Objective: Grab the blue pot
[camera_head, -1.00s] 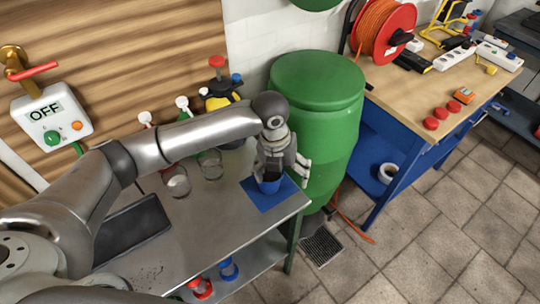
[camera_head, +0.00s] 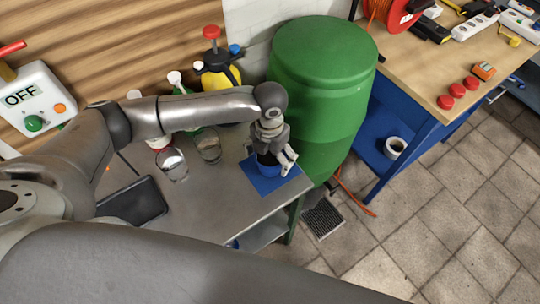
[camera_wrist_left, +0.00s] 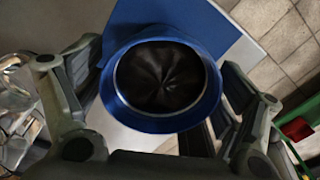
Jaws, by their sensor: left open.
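The blue pot (camera_head: 268,170) stands on a blue mat (camera_head: 259,185) at the right end of the grey metal table. In the left wrist view the pot (camera_wrist_left: 207,104) is seen from above, round, with a dark inside. My left gripper (camera_head: 274,160) is over the pot, pointing down, and hides part of it in the head view. Its fingers are open, one on each side of the pot, in the left wrist view. I cannot tell if they touch it. My right gripper is not in view.
Two clear glasses (camera_head: 208,147) and several bottles stand left of the pot. A black tray (camera_head: 133,201) lies further left. A large green barrel (camera_head: 320,90) stands close behind and right of the mat. A wooden workbench (camera_head: 420,90) is at the right.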

